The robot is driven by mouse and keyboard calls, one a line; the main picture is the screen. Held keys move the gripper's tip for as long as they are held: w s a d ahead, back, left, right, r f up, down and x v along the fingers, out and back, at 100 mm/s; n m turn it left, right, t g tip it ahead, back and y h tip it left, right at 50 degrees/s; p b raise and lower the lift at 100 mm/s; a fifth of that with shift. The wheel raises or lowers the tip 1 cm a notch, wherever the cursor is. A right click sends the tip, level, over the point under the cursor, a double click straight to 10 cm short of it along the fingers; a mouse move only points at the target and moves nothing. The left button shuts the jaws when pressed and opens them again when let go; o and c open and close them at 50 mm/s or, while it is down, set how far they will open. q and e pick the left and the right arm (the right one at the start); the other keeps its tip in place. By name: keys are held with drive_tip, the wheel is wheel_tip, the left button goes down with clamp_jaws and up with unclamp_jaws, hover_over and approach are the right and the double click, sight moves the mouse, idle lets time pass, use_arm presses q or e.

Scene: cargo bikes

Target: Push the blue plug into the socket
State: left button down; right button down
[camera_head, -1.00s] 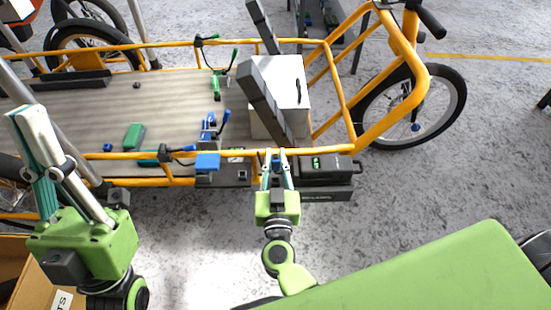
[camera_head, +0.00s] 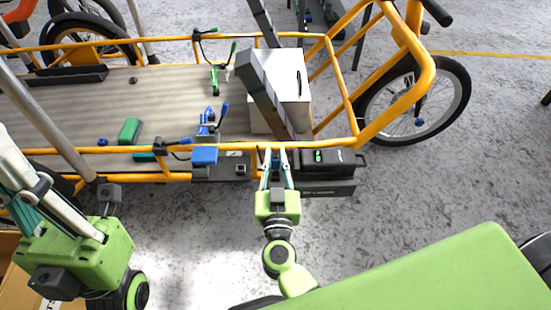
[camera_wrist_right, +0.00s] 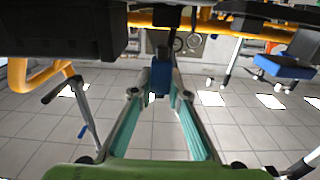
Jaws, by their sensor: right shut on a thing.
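My right gripper (camera_head: 276,158) is at the near side of the orange cargo bike, by the lower rail. In the wrist view its fingers (camera_wrist_right: 160,78) are closed on the small blue plug (camera_wrist_right: 159,76), which sits between the fingertips. In the head view the plug is hidden by the gripper. A small square opening (camera_head: 240,168) that looks like a socket shows in the dark panel left of the gripper. I cannot tell whether the plug touches anything. My left gripper (camera_head: 18,175) is at the left edge, its fingertips partly cut off.
A black box with a green display (camera_head: 318,157) is just right of the right gripper. A blue box (camera_head: 204,155) hangs at the orange rail (camera_head: 100,151). A white box (camera_head: 290,90) and tools lie on the cargo bed (camera_head: 170,90).

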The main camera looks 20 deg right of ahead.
sight(276, 170)
drive_tip(key=shift+r, duration=0.15)
drive_tip(key=shift+p, duration=0.55)
idle(0.4)
drive_tip(key=shift+p, duration=0.55)
drive_tip(key=shift+f+b, duration=0.65)
drive_tip(key=shift+f, duration=1)
idle(0.4)
drive_tip(key=c, duration=1.9)
unclamp_jaws()
drive_tip(key=shift+s, duration=0.1)
drive_tip(key=v, duration=1.2)
drive_tip(key=shift+r, duration=0.1)
